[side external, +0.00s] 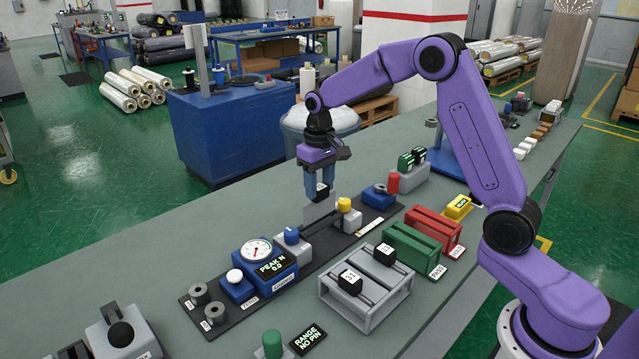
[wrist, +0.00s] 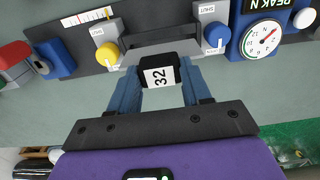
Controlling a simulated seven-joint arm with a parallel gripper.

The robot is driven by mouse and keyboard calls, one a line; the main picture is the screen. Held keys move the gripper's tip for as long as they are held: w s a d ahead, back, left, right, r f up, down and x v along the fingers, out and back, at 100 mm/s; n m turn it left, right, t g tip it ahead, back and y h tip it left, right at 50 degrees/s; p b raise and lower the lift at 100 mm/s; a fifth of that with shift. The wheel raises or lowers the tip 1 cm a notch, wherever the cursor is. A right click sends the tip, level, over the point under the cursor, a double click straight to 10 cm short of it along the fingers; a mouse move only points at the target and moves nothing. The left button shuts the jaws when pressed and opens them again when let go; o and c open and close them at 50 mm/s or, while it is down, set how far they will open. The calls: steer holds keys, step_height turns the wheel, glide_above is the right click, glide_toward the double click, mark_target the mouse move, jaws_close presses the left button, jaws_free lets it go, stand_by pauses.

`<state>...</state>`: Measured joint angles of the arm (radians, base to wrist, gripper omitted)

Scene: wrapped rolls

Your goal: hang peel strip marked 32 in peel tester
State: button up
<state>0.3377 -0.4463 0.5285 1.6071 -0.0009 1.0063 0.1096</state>
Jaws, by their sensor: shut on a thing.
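My gripper (side external: 320,192) is shut on the black head of the peel strip marked 32 (wrist: 160,77). A pale grey sheet (side external: 318,211) hangs below the head. The peel tester (side external: 232,318) is a long dark base with a dial gauge and a display reading PEAK N 0.0. Its clamp with a blue knob (side external: 291,236) and its clamp with a yellow knob (side external: 344,204) stand at either side of the strip. In the wrist view the strip lies between the yellow knob (wrist: 108,54) and blue knob (wrist: 217,35). I cannot tell whether the strip touches the clamps.
A grey rack (side external: 340,312) in front holds strips, one marked 31. Green (side external: 408,246) and red (side external: 434,229) racks stand to its right. A RANGE NO PIN sign (side external: 308,338) lies at the front. Weights (side external: 214,314) sit on the tester's left end.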

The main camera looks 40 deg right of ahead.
mark_target(320, 218)
steer(key=shift+f, duration=0.15)
stand_by(0.4)
steer(key=shift+f, duration=3.15)
steer(key=o, duration=1.1)
steer(key=shift+r, duration=0.1)
step_height(320, 218, up, 17)
steer(key=shift+r, duration=0.1)
